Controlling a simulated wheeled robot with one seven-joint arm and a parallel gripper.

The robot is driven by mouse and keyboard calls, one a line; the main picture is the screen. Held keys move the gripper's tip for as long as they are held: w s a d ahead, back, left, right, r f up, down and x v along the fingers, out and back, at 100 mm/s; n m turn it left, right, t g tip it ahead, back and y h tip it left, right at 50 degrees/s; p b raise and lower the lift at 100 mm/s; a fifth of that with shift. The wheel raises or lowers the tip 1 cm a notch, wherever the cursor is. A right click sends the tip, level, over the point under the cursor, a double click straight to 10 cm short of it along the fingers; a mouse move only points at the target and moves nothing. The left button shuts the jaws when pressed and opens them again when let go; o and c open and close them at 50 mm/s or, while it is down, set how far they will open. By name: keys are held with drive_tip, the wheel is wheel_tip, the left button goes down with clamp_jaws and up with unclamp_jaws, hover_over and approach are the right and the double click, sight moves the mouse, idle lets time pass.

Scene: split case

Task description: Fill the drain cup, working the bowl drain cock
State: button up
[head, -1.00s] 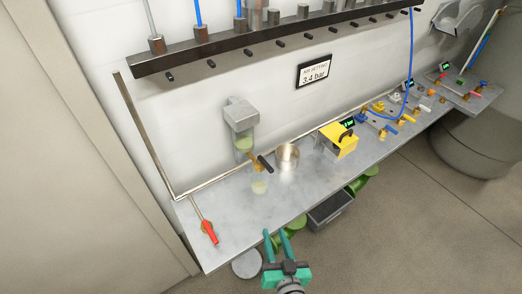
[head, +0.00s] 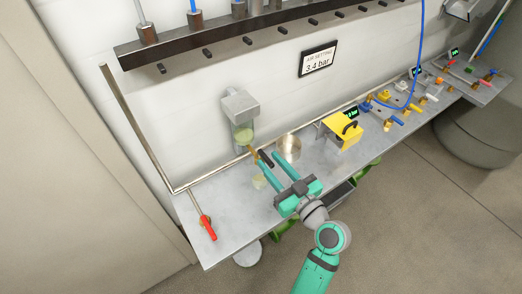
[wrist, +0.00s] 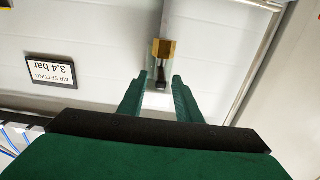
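A grey filter unit (head: 239,106) on the wall carries a clear bowl (head: 243,134) with pale green liquid. Under it hangs a brass drain cock (head: 254,153) with a black lever (head: 266,159); in the wrist view the brass body (wrist: 163,48) and dark lever (wrist: 158,76) show ahead. A metal cup (head: 288,148) stands on the bench, right of the cock. My gripper (head: 268,161) is open, its teal fingers pointing at the lever. In the wrist view the lever end lies between the fingertips (wrist: 160,82); I cannot tell whether they touch it.
A pale yellow patch (head: 259,182) lies on the grey bench (head: 222,242) below the cock. A yellow box (head: 340,133) and several coloured valves are at right. A sign (head: 318,60) reads 3.4 bar.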

sight(260, 151)
drive_tip(key=shift+x, duration=2.9)
drive_tip(key=shift+a, duration=0.1)
clamp_jaws()
